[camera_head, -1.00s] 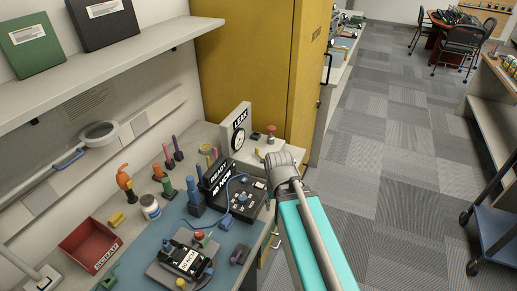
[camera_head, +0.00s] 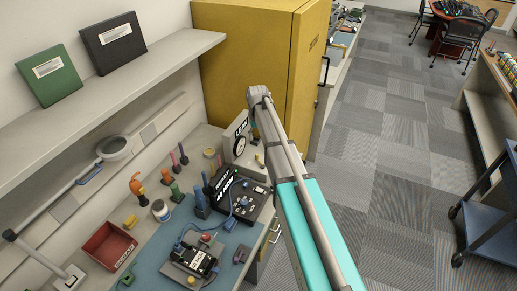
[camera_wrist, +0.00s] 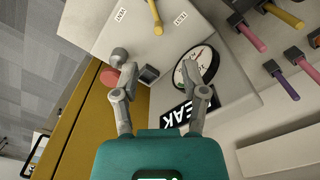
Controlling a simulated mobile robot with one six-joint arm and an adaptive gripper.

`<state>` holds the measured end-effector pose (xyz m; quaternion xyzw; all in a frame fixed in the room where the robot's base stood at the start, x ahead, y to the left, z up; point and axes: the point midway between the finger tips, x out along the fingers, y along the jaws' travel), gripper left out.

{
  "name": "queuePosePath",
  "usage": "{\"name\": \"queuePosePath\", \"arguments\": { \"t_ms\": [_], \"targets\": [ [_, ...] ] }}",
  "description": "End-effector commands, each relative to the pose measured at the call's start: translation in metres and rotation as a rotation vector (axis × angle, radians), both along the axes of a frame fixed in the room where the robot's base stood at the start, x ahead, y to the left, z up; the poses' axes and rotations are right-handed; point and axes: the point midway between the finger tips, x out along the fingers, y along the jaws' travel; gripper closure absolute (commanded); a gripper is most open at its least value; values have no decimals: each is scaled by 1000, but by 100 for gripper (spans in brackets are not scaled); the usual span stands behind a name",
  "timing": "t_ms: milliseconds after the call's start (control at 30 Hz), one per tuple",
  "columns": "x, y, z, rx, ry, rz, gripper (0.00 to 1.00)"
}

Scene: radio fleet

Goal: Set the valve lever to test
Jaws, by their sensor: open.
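The leak-test stand shows a round gauge (camera_wrist: 195,67) and a black LEAK sign (camera_wrist: 188,108) in the wrist view. The yellow valve lever (camera_wrist: 156,17) is at the top edge, between two white labels; the right label (camera_wrist: 180,18) seems to read TEST, the left (camera_wrist: 120,14) is hard to read. The lever's upper end is cut off by the frame. My gripper (camera_wrist: 160,75) is open and empty, with its fingers spread below the lever and apart from it. In the head view the lever (camera_head: 259,158) shows beside the gauge; my arm hides part of the stand.
A red knob (camera_wrist: 108,77) sits by my left finger. A yellow cabinet (camera_head: 250,50) stands behind the stand. A shelf (camera_head: 110,70) overhangs at left.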

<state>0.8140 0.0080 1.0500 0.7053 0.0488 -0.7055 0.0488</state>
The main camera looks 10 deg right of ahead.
Motion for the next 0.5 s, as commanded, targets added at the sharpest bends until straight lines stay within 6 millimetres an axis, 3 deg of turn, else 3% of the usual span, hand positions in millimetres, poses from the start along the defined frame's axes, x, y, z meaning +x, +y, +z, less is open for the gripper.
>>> {"name": "queuePosePath", "arguments": {
  "t_ms": [100,500],
  "targets": [
    [15,0,8,0,0,7,44],
    [16,-1,7,0,0,7,44]
  ]
}}
